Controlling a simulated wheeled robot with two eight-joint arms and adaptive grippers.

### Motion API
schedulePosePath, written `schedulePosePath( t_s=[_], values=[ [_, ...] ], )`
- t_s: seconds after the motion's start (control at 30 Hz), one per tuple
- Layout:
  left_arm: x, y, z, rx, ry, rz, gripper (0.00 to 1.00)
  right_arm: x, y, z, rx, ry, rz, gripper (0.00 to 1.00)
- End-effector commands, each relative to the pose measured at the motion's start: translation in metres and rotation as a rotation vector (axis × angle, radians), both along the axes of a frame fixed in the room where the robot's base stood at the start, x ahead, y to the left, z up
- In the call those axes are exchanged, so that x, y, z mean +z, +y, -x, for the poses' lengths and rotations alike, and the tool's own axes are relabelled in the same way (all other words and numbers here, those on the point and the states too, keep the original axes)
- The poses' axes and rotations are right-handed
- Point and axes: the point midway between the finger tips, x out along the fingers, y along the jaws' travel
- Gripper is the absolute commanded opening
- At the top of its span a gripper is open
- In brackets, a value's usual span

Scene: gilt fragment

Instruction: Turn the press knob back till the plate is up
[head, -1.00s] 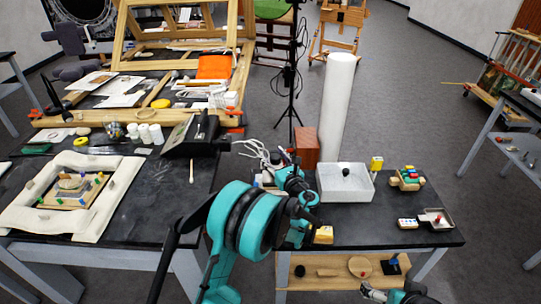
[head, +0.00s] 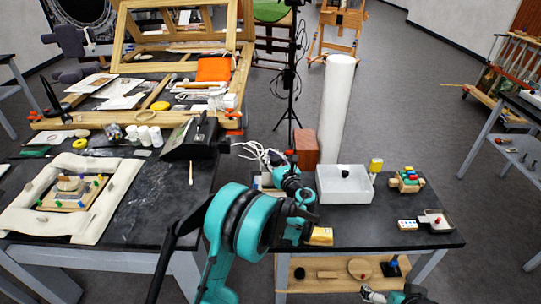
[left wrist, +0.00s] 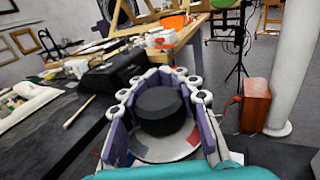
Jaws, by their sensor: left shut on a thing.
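The black round press knob (left wrist: 162,108) shows between my left gripper's fingers in the left wrist view. My left gripper (left wrist: 158,100) is shut on it, with purple pads on both sides. A pale disc (left wrist: 165,148) with red and grey patches lies beneath the knob. In the head view my left gripper (head: 262,154) is above the back left part of the right table, and my own arm hides most of the press. The press plate cannot be made out, so its height is unclear. My right gripper (head: 374,295) is low at the bottom edge, its fingers unclear.
A reddish box (head: 305,146) and a tall white column (head: 336,105) stand just behind the gripper. A white tray (head: 338,198) holding a dark lump is to its right. A yellow-gold block (head: 320,236) lies near the front edge. A black device (head: 190,138) is left.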

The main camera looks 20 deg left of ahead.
Motion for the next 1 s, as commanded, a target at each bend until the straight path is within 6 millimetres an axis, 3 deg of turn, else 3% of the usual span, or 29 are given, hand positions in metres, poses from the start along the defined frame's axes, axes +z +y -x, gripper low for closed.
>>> schedulePosePath(
  t_s=[0.47,1.0],
  values=[
    [-0.001,0.003,0.003,0.126,0.000,0.000,0.00,-0.002,0.000,0.000,0.000,0.000,0.000,1.00],
    [0.000,0.011,0.018,0.609,0.000,0.000,0.00,-0.002,0.000,0.000,0.000,0.000,0.000,1.00]
  ],
)
